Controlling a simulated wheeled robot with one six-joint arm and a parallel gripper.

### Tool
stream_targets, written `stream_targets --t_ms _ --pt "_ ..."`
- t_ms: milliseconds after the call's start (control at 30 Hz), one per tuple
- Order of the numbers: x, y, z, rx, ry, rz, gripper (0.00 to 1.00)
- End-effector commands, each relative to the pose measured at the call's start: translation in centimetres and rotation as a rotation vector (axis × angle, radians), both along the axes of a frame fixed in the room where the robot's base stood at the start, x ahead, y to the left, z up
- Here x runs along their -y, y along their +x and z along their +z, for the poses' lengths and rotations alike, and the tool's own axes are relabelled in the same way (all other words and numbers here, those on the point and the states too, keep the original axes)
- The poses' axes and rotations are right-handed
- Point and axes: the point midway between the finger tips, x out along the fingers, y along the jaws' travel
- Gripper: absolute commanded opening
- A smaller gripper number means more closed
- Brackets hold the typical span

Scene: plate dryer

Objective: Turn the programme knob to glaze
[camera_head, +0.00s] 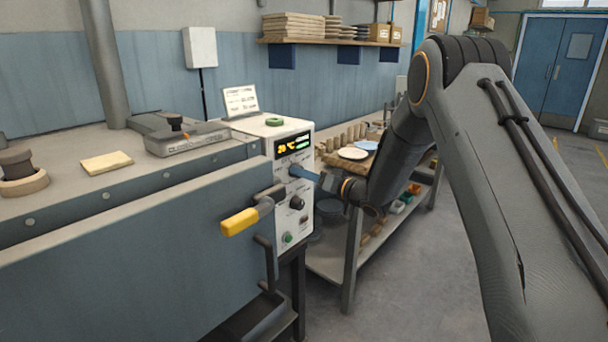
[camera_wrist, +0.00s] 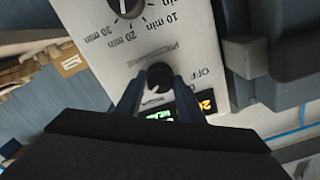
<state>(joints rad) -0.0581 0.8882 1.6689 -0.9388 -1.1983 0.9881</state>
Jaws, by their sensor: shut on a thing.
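The programme knob (camera_wrist: 160,75) is a round black knob on the white control panel (camera_wrist: 180,40). In the wrist view my gripper (camera_wrist: 159,79) is shut on it, one blue-grey finger on each side. The word OFF shows beside the knob; the other programme labels are hidden or too blurred to read, so I cannot tell its setting. In the head view my gripper (camera_head: 296,171) reaches the control panel (camera_head: 279,190) from the right, just below the lit display (camera_head: 293,144), and hides the knob.
A timer knob (camera_wrist: 127,5) with minute marks sits near the programme knob; it also shows in the head view (camera_head: 297,202). A green button (camera_head: 287,238) is lower on the panel. The yellow door handle (camera_head: 240,222) juts out to the left. A shelf table (camera_head: 350,240) stands behind.

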Motion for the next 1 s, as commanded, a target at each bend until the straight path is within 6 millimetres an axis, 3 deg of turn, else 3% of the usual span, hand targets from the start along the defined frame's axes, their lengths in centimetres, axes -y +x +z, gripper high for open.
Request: stream_targets --t_ms 467,500,600,1000 --pt "0.02 0.01 -0.04 -0.011 0.008 -0.001 0.12" --pt "0.02 0.01 -0.04 -0.011 0.008 -0.001 0.40" --pt "0.03 0.02 -0.03 -0.011 0.008 -0.001 0.53" --pt "0.79 -0.52 -0.10 -0.011 0.007 -0.002 0.53"
